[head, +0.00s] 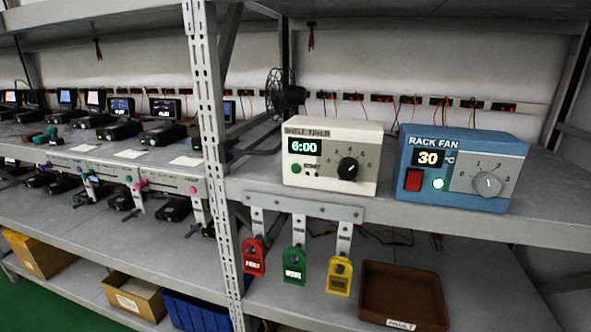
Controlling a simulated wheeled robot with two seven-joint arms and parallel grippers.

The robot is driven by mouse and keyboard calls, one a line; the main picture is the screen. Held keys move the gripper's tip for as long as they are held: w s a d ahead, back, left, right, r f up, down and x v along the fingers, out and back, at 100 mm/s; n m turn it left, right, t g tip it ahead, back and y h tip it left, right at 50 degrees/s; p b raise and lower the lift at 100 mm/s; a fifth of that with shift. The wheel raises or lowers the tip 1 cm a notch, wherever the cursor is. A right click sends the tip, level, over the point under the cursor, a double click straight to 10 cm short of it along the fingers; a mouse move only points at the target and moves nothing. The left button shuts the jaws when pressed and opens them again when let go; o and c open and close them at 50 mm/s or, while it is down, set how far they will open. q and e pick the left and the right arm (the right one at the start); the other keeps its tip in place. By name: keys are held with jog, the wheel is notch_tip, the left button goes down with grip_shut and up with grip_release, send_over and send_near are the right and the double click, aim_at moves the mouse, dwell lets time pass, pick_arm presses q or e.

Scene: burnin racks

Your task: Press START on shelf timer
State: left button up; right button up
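The shelf timer (330,157) is a cream box standing on the upper right shelf, just right of the rack post. Its display (305,147) reads 6:00 in green. A small green button (296,168) sits below the display, with a small label beside it that appears to read START. A black dial knob (348,168) is on the right of its face, below printed numbers. Neither of my grippers is in the head view, and nothing covers the timer's front.
A blue RACK FAN box (461,168) with a red switch, lit button and grey knob stands right of the timer. A black fan (284,95) is behind left. Red, green (294,264) and yellow tags hang below the shelf edge. A brown tray (404,294) sits lower. The perforated post (208,120) stands left.

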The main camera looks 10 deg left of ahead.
pick_arm(q)
grip_shut()
dwell(1.3)
